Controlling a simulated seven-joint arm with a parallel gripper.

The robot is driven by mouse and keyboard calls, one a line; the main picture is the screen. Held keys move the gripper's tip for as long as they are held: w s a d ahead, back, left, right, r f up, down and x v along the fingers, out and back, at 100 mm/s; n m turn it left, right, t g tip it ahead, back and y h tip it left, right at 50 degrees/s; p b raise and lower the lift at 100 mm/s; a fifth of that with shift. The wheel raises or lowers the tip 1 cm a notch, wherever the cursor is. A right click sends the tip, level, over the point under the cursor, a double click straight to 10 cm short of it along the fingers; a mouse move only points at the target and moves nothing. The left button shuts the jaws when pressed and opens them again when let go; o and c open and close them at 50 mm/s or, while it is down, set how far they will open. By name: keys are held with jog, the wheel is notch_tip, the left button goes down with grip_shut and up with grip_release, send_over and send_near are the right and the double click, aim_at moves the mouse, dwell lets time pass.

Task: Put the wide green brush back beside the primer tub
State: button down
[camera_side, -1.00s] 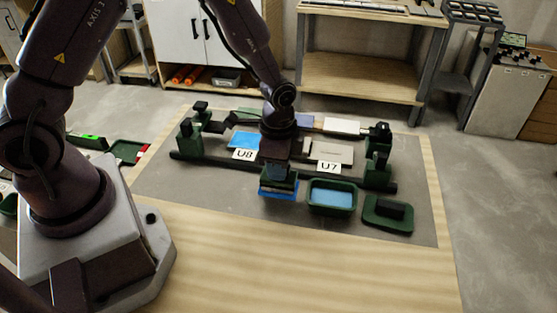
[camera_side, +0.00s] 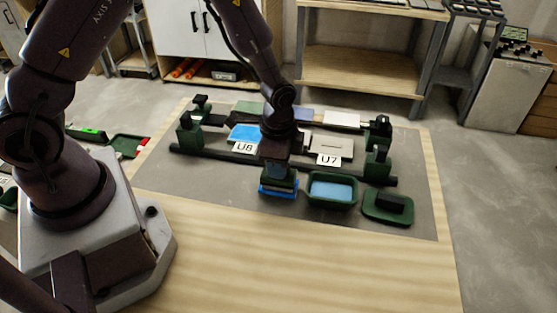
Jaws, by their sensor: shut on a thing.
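My gripper (camera_side: 278,172) is shut on the wide green brush (camera_side: 279,183), which points down with a blue lower edge. The brush is at or just above the grey mat (camera_side: 230,195); I cannot tell whether it touches. The primer tub (camera_side: 332,190), a green tray with light blue liquid, stands just right of the brush, with a small gap between them. My fingertips are mostly hidden by the wrist and the brush.
A green pad with a black block (camera_side: 388,205) lies right of the tub. Behind stands a dark rail frame (camera_side: 215,157) with a blue tile (camera_side: 245,133), a grey tile (camera_side: 331,145) and labels U8 and U7. The mat's front left is clear.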

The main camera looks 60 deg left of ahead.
jog(key=shift+f, duration=0.65)
jog(key=c, duration=0.6)
grip_release()
jog(key=shift+o, duration=0.2)
jog(key=shift+r, duration=0.1)
jog(key=shift+r, duration=3.9)
